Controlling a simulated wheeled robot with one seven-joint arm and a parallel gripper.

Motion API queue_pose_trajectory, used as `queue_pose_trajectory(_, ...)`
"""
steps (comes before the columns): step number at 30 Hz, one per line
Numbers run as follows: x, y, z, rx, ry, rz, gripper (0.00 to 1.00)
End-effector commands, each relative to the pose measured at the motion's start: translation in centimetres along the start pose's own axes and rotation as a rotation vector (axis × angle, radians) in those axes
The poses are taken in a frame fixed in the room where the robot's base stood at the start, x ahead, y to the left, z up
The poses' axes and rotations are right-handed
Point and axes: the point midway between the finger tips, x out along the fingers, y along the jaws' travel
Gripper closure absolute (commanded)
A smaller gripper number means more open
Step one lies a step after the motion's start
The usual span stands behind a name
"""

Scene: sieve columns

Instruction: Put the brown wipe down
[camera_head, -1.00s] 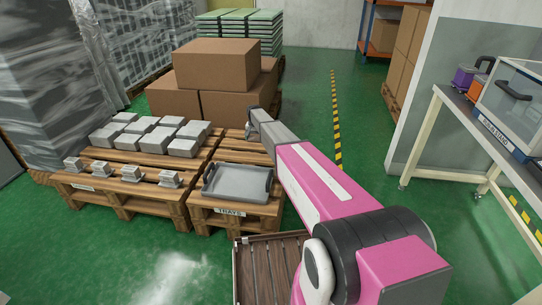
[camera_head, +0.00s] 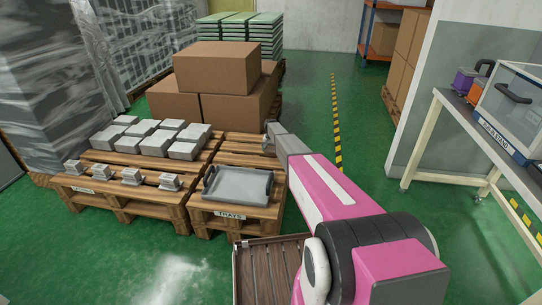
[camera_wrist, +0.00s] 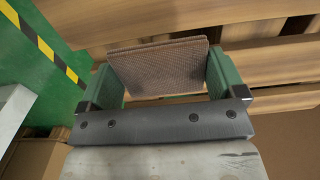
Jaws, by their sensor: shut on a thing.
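The brown wipe (camera_wrist: 158,66) shows in the wrist view as a flat, textured brown sheet between the green fingers of my gripper (camera_wrist: 163,80). My gripper is shut on it. Slatted wood shows behind the wipe, and I cannot tell whether the wipe touches it. In the head view my gripper (camera_head: 268,148) is at the far end of my pink arm, by the right edge of the wooden pallet labelled TRAYS (camera_head: 240,150). The wipe cannot be made out in the head view.
A grey tray (camera_head: 238,186) lies on the front of that pallet. Grey blocks (camera_head: 155,139) stand on the pallet to the left. Cardboard boxes (camera_head: 215,68) are stacked behind. A slatted wooden crate (camera_head: 265,275) is on the floor in front. Green floor right of the pallets is clear.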

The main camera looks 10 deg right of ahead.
Motion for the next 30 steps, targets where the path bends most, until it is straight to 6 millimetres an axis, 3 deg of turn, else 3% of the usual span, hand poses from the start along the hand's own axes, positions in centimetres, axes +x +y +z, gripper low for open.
queue_pose_trajectory(11, 3.9, 0.0, -0.1, -0.001, -0.001, 0.0, 0.3)
queue_pose_trajectory(23, 4.4, 0.0, 0.0, -0.001, 0.0, 0.0, 0.3)
queue_pose_trajectory(24, 4.3, 0.0, 0.0, -0.001, 0.0, 0.0, 0.01)
queue_pose_trajectory(30, 4.3, 0.0, 0.0, 0.0, 0.0, 0.0, 0.0)
